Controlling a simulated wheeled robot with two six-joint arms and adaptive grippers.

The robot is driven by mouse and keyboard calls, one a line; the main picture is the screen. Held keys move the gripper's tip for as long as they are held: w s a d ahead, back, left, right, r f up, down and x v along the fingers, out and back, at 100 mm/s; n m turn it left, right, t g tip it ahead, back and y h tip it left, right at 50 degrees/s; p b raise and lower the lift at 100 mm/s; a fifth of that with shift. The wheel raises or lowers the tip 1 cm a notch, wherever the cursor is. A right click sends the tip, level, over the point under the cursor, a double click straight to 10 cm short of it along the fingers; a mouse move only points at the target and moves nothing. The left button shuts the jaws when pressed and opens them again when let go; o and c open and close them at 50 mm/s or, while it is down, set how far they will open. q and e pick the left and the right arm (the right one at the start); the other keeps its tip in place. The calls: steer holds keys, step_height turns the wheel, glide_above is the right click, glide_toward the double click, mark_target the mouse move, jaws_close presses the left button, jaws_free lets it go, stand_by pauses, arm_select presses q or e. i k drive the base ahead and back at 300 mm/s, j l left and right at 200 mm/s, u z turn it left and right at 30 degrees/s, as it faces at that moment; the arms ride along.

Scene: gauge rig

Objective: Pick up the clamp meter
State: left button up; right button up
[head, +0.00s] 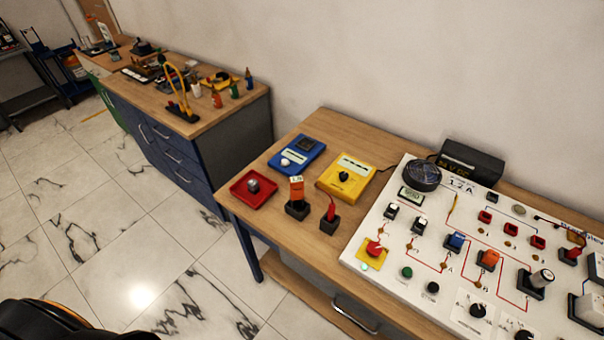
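An orange handheld device with a small light display (296,188) stands upright in a black holder on the near wooden table (262,218). It looks like the clamp meter, but it is too small to be certain. Its lower end is hidden in the holder. Neither of my grippers is in view, and nothing is touching the device.
A red tray (240,197), blue meter (287,164), yellow meter (337,184) and red-handled tool (331,208) surround it. A white panel (383,292) with switches and knobs fills the right. A workbench (232,105) stands at the back left. Open tiled floor lies left.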

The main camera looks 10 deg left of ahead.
mark_target(296, 183)
steer(key=j+u, duration=0.1)
steer(key=j, duration=0.5)
steer(key=i+j+u, duration=0.1)
steer(key=j, duration=1.15)
steer(key=i+u, duration=0.05)
